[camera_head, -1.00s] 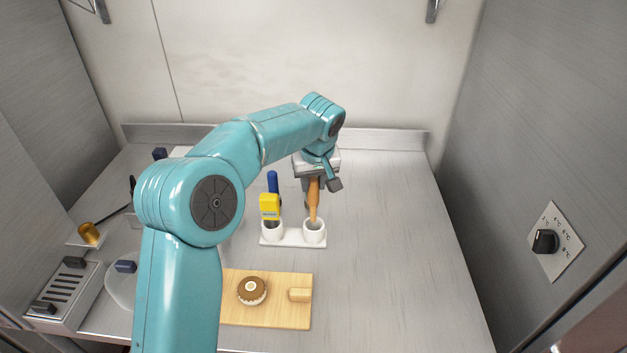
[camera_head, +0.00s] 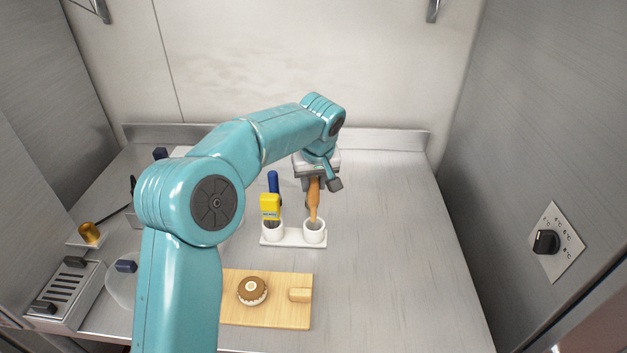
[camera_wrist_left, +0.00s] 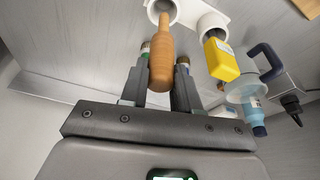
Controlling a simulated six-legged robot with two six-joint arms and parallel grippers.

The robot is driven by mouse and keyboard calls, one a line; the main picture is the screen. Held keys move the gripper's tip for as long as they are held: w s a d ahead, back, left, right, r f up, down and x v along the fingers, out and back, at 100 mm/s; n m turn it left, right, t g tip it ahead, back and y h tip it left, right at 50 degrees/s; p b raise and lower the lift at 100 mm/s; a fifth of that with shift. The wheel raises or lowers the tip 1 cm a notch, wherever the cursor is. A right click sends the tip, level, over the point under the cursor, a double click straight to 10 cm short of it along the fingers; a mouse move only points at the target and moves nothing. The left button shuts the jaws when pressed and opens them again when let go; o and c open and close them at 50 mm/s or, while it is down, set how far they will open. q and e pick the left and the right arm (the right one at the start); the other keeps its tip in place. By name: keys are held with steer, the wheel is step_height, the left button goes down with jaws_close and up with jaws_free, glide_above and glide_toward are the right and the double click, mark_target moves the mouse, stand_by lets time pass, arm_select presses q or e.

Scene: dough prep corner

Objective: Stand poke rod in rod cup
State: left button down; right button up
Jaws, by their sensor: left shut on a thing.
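The poke rod (camera_head: 313,197) is a slim tan wooden rod with a thicker handle. My left gripper (camera_head: 313,180) is shut on its upper handle and holds it near upright. The rod's lower end is inside the right white rod cup (camera_head: 315,235); whether it touches the bottom is hidden. In the left wrist view the rod (camera_wrist_left: 161,60) runs from between the fingers (camera_wrist_left: 160,83) into the cup's mouth (camera_wrist_left: 154,13). My right gripper is not in view.
The left cup of the same white holder (camera_head: 272,236) holds a yellow-headed tool (camera_head: 270,206). A wooden board (camera_head: 268,314) with a small brown-and-white round thing (camera_head: 252,290) lies in front. A slotted grey box (camera_head: 66,296) stands at left. The counter's right side (camera_head: 400,250) is clear.

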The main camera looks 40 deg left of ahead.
mark_target(314, 199)
arm_select(q)
steer(key=shift+f, duration=0.1)
steer(key=shift+f+b, duration=2.55)
steer(key=shift+f, duration=0.45)
jaws_free()
steer(key=shift+r, duration=0.2)
steer(key=shift+p+v, duration=2.45)
steer(key=shift+v, duration=1.95)
steer(key=shift+d, duration=0.1)
steer(key=shift+s+f, duration=0.1)
steer(key=shift+s, duration=0.05)
